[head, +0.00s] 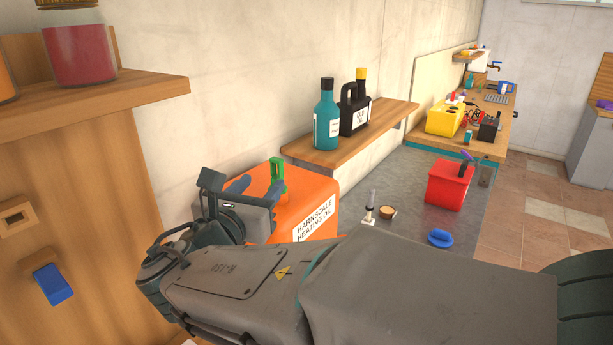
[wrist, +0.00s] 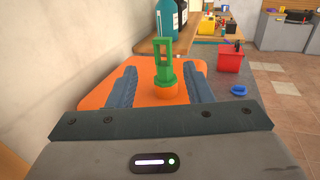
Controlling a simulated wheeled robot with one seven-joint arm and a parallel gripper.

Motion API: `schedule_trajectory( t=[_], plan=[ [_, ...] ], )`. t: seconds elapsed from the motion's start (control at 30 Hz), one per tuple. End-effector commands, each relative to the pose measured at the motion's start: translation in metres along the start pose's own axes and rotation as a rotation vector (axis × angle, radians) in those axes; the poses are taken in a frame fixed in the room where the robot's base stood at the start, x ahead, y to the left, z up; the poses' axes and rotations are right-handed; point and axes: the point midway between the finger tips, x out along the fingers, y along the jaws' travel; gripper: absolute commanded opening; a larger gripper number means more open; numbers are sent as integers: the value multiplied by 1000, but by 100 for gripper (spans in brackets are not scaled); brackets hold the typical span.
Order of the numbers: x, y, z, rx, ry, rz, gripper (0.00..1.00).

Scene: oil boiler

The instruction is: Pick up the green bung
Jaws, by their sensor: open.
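The green bung (head: 277,180) stands upright on top of the orange heating oil tank (head: 318,205). It has a tall handle with an opening in it. In the wrist view the green bung (wrist: 163,62) rises from a round orange neck on the tank top (wrist: 100,92). My gripper (head: 262,188) is open and empty, with blue fingers close to the bung. In the wrist view the fingers of my gripper (wrist: 158,82) lie left and right of the bung, apart from it, with the bung roughly centred between them.
A wooden shelf (head: 345,152) with a teal bottle (head: 327,120) and a black bottle (head: 355,108) is on the wall behind the tank. A red container (head: 449,186), a blue cap (head: 440,238) and a syringe-like item (head: 370,206) are on the grey bench to the right.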

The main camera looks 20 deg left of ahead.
Motion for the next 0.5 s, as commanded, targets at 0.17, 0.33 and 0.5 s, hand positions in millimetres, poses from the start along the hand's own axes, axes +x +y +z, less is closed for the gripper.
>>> schedule_trajectory(
  t=[0.17, 0.33, 0.5],
  plan=[
    [20, 0, 1, 0, 0, -1, 46],
    [33, -2, 4, 0, 1, -3, 46],
    [60, -5, 8, -1, 1, -3, 46]
  ],
)
